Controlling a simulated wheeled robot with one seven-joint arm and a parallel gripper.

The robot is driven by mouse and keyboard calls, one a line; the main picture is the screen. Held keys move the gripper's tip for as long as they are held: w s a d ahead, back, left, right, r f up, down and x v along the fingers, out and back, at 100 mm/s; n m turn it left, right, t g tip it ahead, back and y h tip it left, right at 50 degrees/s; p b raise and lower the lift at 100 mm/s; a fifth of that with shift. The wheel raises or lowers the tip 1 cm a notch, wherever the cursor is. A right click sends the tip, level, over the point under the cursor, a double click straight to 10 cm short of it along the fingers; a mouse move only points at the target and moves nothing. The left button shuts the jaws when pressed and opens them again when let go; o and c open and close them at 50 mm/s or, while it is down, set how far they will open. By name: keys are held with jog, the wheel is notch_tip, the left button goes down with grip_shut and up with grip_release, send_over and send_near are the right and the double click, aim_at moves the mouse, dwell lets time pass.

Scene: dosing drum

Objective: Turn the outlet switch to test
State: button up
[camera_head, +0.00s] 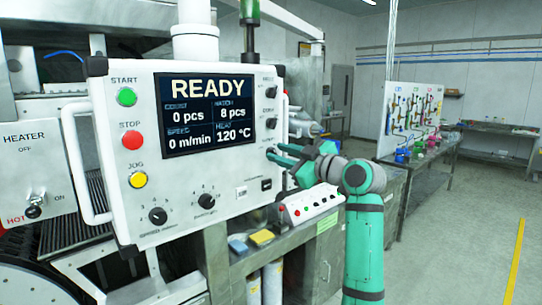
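The white control panel (205,150) fills the left middle, its screen (205,112) reading READY, 0 pcs, 8 pcs, 0 m/min and 120 °C. A column of small switches with tiny labels runs down its right edge, with an upper one (270,94) and a middle one (271,121). I cannot read which is the outlet switch or where test is marked. My gripper (277,155) comes in from the right, its teal fingertips at the lowest switch in that column and partly hiding it. I cannot tell whether the fingers touch the switch or how far apart they are.
The panel also carries START (126,97), STOP (132,140) and JOG (138,180) buttons and two lower dials. A small button box (309,205) lies below my gripper. A heater switch box (36,170) is at the far left. Open floor lies to the right.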

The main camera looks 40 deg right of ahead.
jog(key=shift+w, duration=0.3)
